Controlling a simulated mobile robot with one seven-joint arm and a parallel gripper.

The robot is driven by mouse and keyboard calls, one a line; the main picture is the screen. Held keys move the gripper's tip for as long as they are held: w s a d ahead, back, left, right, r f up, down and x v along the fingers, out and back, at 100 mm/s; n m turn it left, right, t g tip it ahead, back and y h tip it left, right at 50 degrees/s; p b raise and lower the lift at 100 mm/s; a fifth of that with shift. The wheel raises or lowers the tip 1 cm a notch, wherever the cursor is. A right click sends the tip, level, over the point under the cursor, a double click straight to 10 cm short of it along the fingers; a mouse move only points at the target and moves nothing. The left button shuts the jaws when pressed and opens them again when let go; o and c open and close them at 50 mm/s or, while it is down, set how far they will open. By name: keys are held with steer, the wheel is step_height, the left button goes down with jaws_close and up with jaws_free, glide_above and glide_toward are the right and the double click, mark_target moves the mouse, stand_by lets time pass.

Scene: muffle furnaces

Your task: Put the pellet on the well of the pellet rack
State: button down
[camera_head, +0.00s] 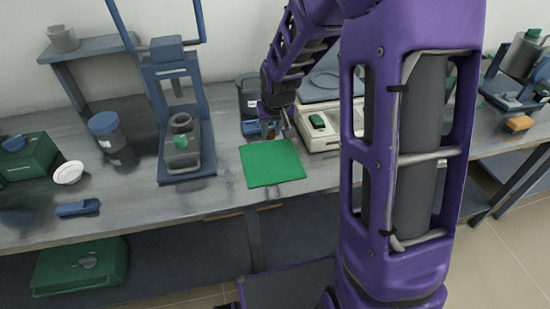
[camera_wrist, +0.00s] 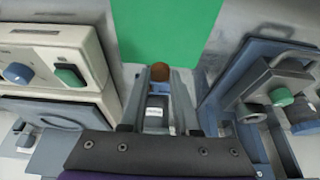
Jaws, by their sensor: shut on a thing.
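My gripper (camera_wrist: 160,82) is shut on a small brown round pellet (camera_wrist: 160,71), held at the fingertips in the wrist view. In the head view my gripper (camera_head: 276,128) is low over the bench, just behind the green mat (camera_head: 272,163); the pellet cannot be made out there. A small blue item (camera_head: 251,128) sits by the gripper, partly hidden, and shows between the fingers in the wrist view (camera_wrist: 159,88). I cannot tell whether it is the pellet rack; no well is clear in either view.
A blue press (camera_head: 186,150) stands left of the mat and a white instrument (camera_head: 318,137) right of it. A labelled dark container (camera_head: 248,92) stands behind. A blue tray (camera_head: 78,207), white dish (camera_head: 68,172) and green box (camera_head: 28,158) lie at left. The mat is bare.

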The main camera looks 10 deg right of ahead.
mark_target(270, 159)
step_height(270, 159, down, 9)
steer(key=shift+r+b, duration=0.1)
steer(key=shift+b, duration=0.5)
steer(key=shift+f, duration=0.25)
steer(key=c, duration=0.6)
jaws_free()
steer(key=shift+r, duration=0.1)
steer(key=shift+c, duration=0.2)
steer(key=shift+r, duration=0.1)
